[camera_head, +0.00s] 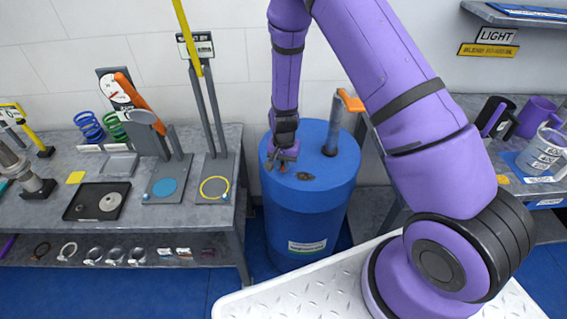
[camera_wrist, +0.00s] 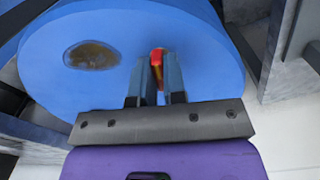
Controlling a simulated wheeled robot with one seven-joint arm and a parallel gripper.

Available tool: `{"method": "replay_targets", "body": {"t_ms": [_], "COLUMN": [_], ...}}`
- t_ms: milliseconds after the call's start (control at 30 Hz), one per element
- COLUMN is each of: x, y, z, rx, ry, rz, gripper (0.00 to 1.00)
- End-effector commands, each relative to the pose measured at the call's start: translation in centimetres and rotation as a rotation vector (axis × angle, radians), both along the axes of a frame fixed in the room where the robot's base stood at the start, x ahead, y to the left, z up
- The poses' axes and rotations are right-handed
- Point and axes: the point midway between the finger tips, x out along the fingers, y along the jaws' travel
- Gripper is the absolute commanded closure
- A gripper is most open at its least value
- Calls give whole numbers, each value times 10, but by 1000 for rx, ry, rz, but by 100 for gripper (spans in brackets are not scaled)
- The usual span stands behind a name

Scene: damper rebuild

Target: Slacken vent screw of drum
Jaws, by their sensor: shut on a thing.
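The blue drum (camera_head: 305,215) stands between the two benches, upright, with a label low on its front. Its top also fills much of the wrist view (camera_wrist: 110,30). The vent screw (camera_wrist: 157,60) is a small red piece with a yellowish part on the drum top. My gripper (camera_head: 283,166) is over the left part of the drum top. In the wrist view my gripper (camera_wrist: 157,68) has its two fingers shut on the vent screw, one on each side. The fingers hide part of the screw.
A dark opening or patch (camera_wrist: 92,55) lies on the drum top beside the screw. A grey pipe with an orange handle (camera_head: 333,125) rises from the drum's back right. The left bench (camera_head: 215,220) holds trays and stands; the right bench holds jugs (camera_head: 545,150).

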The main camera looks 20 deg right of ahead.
Motion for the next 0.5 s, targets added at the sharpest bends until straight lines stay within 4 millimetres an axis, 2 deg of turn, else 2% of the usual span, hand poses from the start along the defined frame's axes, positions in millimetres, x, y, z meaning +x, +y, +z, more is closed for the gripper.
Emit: {"method": "replay_targets", "body": {"t_ms": [500], "x": [1], "y": [-1], "z": [1], "rx": [0], "ry": [-2], "rz": [47], "gripper": [100]}}
